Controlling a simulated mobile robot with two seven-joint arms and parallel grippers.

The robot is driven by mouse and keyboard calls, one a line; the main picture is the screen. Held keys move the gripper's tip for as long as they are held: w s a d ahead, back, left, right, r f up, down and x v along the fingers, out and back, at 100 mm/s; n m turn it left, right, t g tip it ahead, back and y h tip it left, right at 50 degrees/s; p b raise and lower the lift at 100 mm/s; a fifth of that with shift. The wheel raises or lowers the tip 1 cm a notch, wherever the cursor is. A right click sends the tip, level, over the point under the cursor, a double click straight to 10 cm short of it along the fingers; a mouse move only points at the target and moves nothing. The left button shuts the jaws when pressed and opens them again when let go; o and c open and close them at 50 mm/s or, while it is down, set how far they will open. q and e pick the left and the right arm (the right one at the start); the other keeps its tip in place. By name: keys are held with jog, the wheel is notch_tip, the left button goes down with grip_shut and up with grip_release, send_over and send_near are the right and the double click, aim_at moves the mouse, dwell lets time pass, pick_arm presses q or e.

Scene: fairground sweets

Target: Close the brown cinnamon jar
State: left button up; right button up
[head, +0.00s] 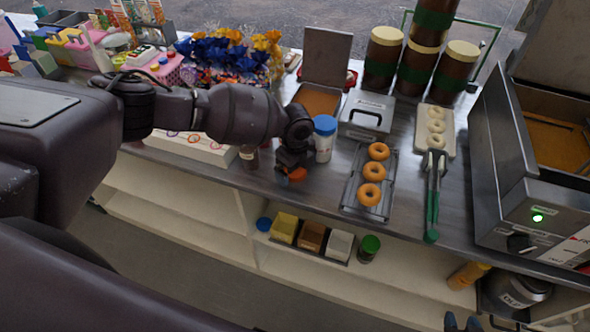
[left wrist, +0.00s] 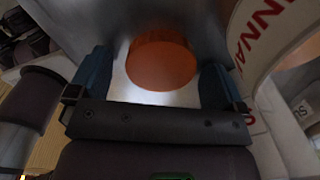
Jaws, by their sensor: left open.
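My left gripper (head: 291,166) is low over the counter, near its front edge. In the left wrist view its blue fingers (left wrist: 155,85) are apart, one on each side of a round orange-brown lid (left wrist: 162,66) lying on the metal. The lid shows only as an orange bit (head: 298,174) in the head view. The cinnamon jar (left wrist: 285,28), with red lettering, stands close at the right of the left wrist view. Two apart fingertips of my right gripper (head: 462,323) show at the bottom edge.
A white jar with a blue cap (head: 324,138) stands just right of my left gripper. A rack of doughnuts (head: 355,190), tongs (head: 433,195) and a fryer (head: 500,190) are farther right. Shelves (head: 200,210) with tubs lie below the counter edge.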

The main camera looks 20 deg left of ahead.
pick_arm(q)
jog(key=c, duration=1)
jog(key=shift+r, duration=0.1)
notch_tip(320, 180, up, 20)
dwell(0.4)
